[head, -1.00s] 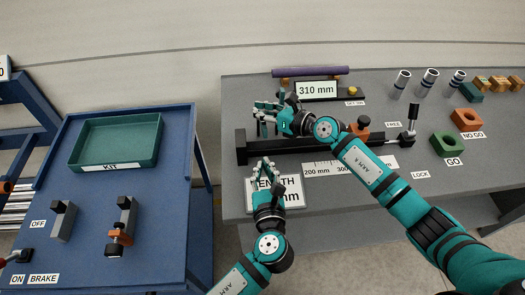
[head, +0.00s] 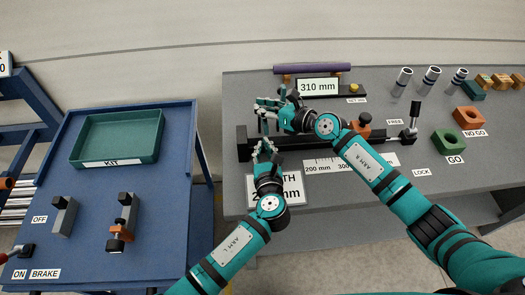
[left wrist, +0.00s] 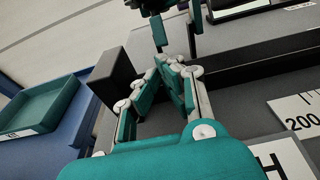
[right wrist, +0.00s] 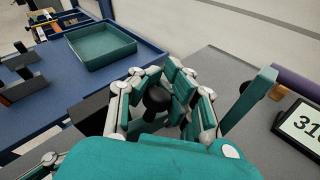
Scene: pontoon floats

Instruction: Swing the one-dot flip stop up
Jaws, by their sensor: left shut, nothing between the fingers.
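I cannot make out a one-dot mark in any view, so I cannot tell for certain which part is the flip stop. The black rail (head: 315,140) runs along the bench, with a dark end block (left wrist: 112,78) in the left wrist view. My left gripper (head: 264,147) is shut and empty at the rail's front side, near its left end. My right gripper (head: 264,108) is just behind it, above the rail's far side. In the right wrist view its fingers (right wrist: 168,82) are around or in front of a black knob (right wrist: 155,98); contact is unclear.
An orange block (head: 362,125) and an upright lever (head: 411,120) stand along the rail's right part. A length sign (head: 290,190), partly covered by my left arm, and a ruler strip (head: 325,166) lie in front. The 310 mm display (head: 318,87) stands behind. The blue cart (head: 95,255) is left.

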